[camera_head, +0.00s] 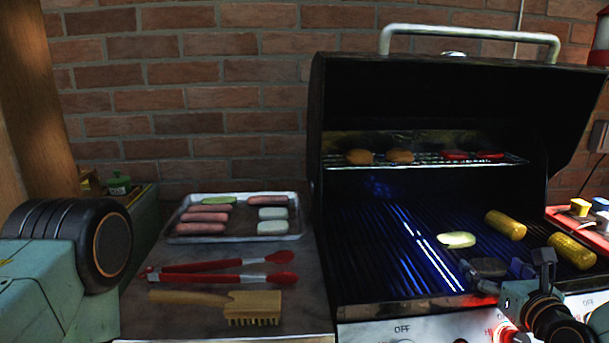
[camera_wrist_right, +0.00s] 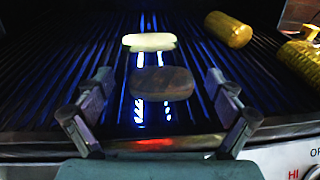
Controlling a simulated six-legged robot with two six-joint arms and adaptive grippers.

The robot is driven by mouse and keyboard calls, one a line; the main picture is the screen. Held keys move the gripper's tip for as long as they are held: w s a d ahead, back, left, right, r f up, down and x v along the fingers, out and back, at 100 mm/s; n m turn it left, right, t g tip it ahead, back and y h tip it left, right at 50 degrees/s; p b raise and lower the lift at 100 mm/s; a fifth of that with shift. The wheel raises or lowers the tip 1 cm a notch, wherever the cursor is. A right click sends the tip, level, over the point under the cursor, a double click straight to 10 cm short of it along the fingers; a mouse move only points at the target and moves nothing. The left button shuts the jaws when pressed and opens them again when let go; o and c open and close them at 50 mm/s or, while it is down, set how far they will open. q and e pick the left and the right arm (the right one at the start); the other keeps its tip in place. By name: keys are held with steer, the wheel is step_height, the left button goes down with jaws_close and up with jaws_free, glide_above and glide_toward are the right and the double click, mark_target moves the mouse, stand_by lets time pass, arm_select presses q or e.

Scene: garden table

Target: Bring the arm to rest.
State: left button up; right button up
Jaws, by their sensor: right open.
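My right gripper (camera_head: 492,270) is at the front edge of the grill, over the grate (camera_head: 375,240). In the wrist view my right gripper (camera_wrist_right: 160,80) has its two fingers spread wide apart. A dark brown patty (camera_head: 488,266) lies on the grate and shows between the fingers in the wrist view (camera_wrist_right: 162,86), with gaps to both sides. A pale oval slice (camera_head: 457,240) lies behind it, also in the wrist view (camera_wrist_right: 149,41). My left gripper is not in view; only a teal and black part of mine shows at the left.
Corn cobs (camera_head: 505,225) lie right on the grate. Buns (camera_head: 360,156) and red pieces sit on the upper rack (camera_head: 440,162) under the raised lid (camera_head: 440,90). A tray (camera_head: 302,230) with sausages, red tongs (camera_head: 220,278) and a brush (camera_head: 253,306) lie on the left shelf.

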step_height(320, 180, up, 10)
step_height(320, 180, down, 10)
steer(key=shift+p, duration=0.35)
step_height(320, 180, up, 7)
steer(key=p, duration=0.7)
steer(key=shift+r+p, duration=0.1)
steer(key=shift+p, duration=0.25)
steer(key=shift+r+n+p, duration=0.4)
steer(key=shift+n+p, duration=0.2)
steer(key=shift+p, duration=0.05)
steer(key=shift+d+r+n+g+p, duration=0.15)
steer(key=shift+r+n+p, duration=0.5)
steer(key=shift+n+p, duration=0.65)
steer(key=shift+r+n+g+p, duration=0.1)
steer(key=shift+r+n+p, duration=0.5)
steer(key=shift+n+p, duration=0.7)
steer(key=shift+d+r+n+g+p, duration=0.15)
steer(key=shift+r+n+p, duration=0.65)
steer(key=shift+n, duration=0.8)
steer(key=shift+f, duration=0.15)
